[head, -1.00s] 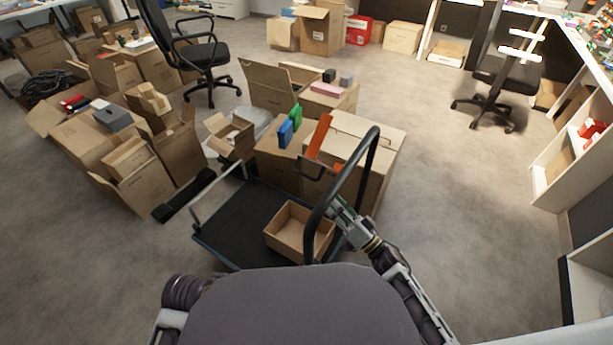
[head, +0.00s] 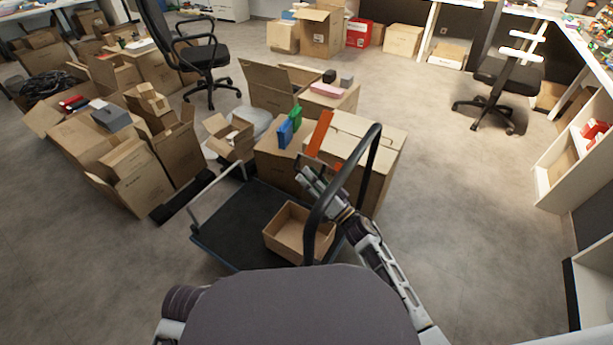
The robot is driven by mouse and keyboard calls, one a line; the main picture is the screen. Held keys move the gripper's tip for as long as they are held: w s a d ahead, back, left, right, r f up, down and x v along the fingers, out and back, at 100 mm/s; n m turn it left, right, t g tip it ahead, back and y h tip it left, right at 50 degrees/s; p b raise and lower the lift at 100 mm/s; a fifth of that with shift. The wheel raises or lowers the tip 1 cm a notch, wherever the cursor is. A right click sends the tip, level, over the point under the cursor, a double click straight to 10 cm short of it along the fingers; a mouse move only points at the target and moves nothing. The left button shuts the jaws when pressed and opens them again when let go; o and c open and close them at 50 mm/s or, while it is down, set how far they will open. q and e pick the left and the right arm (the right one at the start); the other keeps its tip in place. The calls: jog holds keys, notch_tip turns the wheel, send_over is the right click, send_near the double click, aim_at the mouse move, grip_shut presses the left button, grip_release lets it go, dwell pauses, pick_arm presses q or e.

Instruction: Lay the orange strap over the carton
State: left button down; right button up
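The orange strap (head: 320,133) is a narrow, flat strip slanting along the left edge of the closed carton (head: 375,135). Its lower end is close to my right gripper (head: 306,170). The carton stands just beyond the cart, and the cart's black handle crosses in front of it. My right arm reaches up from the lower right, behind the handle. The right gripper's fingers are small and dark, so I cannot tell whether they are open or touch the strap. Only part of my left arm shows at the bottom left; its gripper is out of view.
The dark platform cart (head: 222,228) carries a small open box (head: 280,245). Blue (head: 285,133) and green (head: 297,117) items stand on the carton to the left.

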jog(key=shift+x, duration=0.8)
grip_shut()
